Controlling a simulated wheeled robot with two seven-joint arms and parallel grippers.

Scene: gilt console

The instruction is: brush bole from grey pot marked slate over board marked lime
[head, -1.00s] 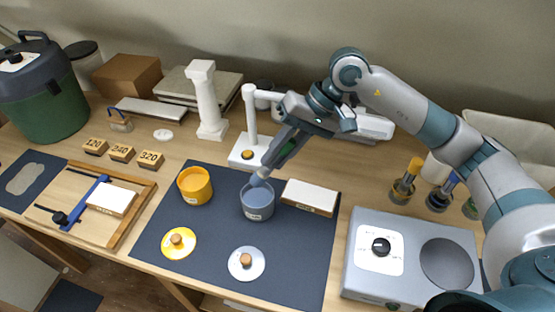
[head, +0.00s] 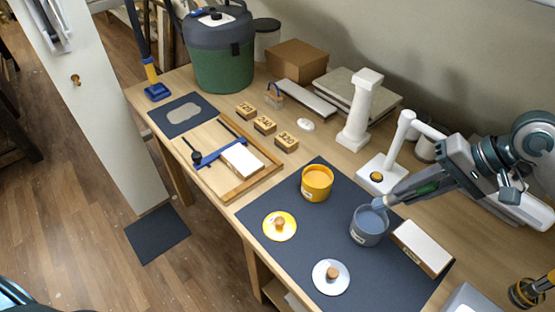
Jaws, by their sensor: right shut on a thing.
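The grey pot (head: 369,229) stands on the dark mat, with a pale label too small to read. My right gripper (head: 418,189) is shut on a brush (head: 391,200) with some green showing between the jaws. The brush slants down to the left, its blue-grey tip at the grey pot's mouth; how deep it reaches I cannot tell. A white-topped board (head: 424,245) lies right of the pot on the mat. Another white board (head: 241,160) lies in the wooden frame at left. I cannot read which is marked lime. My left gripper is not in view.
A yellow pot (head: 317,184) stands on the mat (head: 300,238), with a yellow lid (head: 280,226) and a white lid (head: 331,277) in front. A white column (head: 360,112) and a white stand (head: 383,176) rise behind. Numbered blocks (head: 265,125) lie left.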

